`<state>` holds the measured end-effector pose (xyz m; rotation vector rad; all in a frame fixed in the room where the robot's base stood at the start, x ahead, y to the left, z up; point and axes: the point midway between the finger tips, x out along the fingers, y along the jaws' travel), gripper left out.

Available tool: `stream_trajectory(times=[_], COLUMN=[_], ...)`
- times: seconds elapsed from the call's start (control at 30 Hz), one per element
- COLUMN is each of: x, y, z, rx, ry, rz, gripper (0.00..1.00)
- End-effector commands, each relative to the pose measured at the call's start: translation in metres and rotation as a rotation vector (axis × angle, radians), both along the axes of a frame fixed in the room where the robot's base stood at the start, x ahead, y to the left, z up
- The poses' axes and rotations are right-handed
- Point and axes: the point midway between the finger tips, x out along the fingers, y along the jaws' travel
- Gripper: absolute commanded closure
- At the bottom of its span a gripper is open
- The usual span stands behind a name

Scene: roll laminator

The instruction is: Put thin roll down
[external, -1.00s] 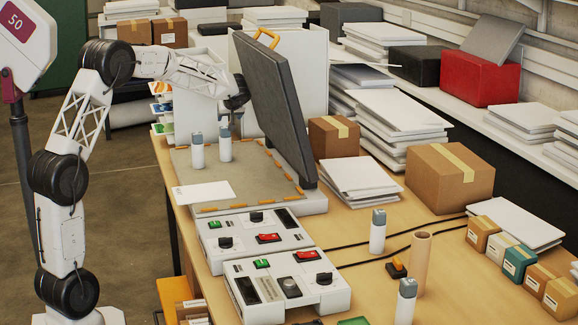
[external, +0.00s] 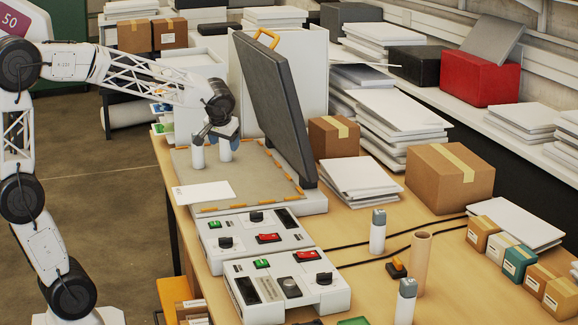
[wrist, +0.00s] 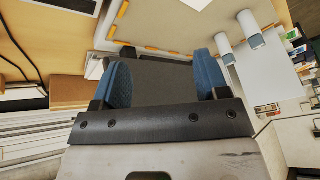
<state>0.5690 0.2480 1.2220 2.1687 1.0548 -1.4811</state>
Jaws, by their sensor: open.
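No roll is visibly held. A thin brown tube (external: 421,263) stands on the table.
A white sheet (external: 203,194) lies at the bed's front left. Two control boxes (external: 255,233) (external: 288,284) stand in front. More capped bottles (external: 377,232), cartons (external: 449,178) and sheet stacks (external: 360,180) are to the right. The raised lid stands close beside my gripper.

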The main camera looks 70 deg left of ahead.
Motion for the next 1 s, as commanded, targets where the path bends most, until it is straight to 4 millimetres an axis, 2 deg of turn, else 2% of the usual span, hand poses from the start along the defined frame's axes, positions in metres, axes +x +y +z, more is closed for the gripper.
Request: stream_trajectory(times=[0.03,0.2,0.4,0.6,0.8,1.0], x=[-0.013,-0.057,-0.115,-0.176,-0.227,-0.251], y=[-0.021,-0.082,-0.146,-0.199,-0.235,-0.250], z=[0.000,-0.009,-0.025,-0.047,-0.070,-0.082], rx=[-0.012,-0.059,-0.112,-0.163,-0.202,-0.222], ry=[0.007,0.043,0.079,0.107,0.125,0.131], rz=[-0.043,-0.195,-0.380,-0.570,-0.728,-0.806], gripper=[0.32,0.32,0.32,0.32,0.32,0.32])
